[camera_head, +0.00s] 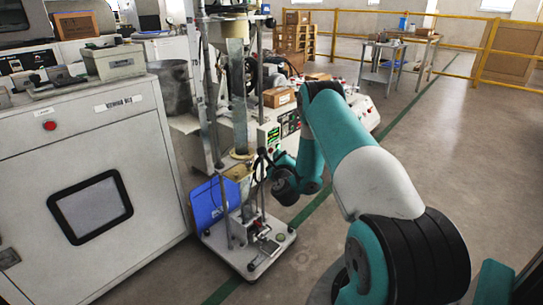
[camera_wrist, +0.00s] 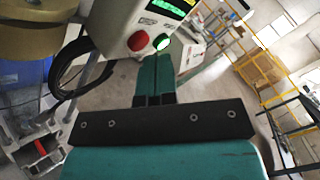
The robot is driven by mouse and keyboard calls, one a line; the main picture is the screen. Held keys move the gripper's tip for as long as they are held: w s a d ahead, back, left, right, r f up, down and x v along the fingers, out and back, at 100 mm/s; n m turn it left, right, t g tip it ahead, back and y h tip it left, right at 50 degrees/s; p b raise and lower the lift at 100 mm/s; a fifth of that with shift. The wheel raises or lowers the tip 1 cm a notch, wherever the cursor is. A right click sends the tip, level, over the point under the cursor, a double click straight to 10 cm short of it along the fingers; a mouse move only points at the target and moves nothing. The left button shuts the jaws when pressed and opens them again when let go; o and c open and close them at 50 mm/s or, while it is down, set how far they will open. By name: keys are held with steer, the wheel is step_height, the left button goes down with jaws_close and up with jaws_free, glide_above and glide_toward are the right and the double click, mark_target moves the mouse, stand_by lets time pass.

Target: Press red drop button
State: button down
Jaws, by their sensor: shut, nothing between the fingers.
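A white control box (camera_wrist: 125,18) with a lit green display (camera_wrist: 172,6) fills the top of the wrist view. On its lower face are a red button (camera_wrist: 138,41) and, to its right, a glowing green button (camera_wrist: 161,42). My gripper (camera_wrist: 155,58) has its two teal fingers together and empty. Their tips overlap the box's lower edge in the picture, just below and between the two buttons. I cannot tell whether they touch it. The box also shows in the head view (camera_head: 268,134), on the test stand beside my wrist; its red button is not clear there.
The tall test stand (camera_head: 240,100) rises from a wheeled base plate (camera_head: 250,250) with a blue panel (camera_head: 214,203) on it. A black cable (camera_wrist: 68,75) loops left of my fingers. A white cabinet (camera_head: 75,150) stands left. The floor at right is open.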

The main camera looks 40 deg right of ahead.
steer(key=shift+s+b, duration=0.3)
steer(key=s+b, duration=0.5)
steer(key=b, duration=0.5)
steer(key=shift+d+b, duration=0.2)
steer(key=shift+b, duration=0.2)
stand_by(0.9)
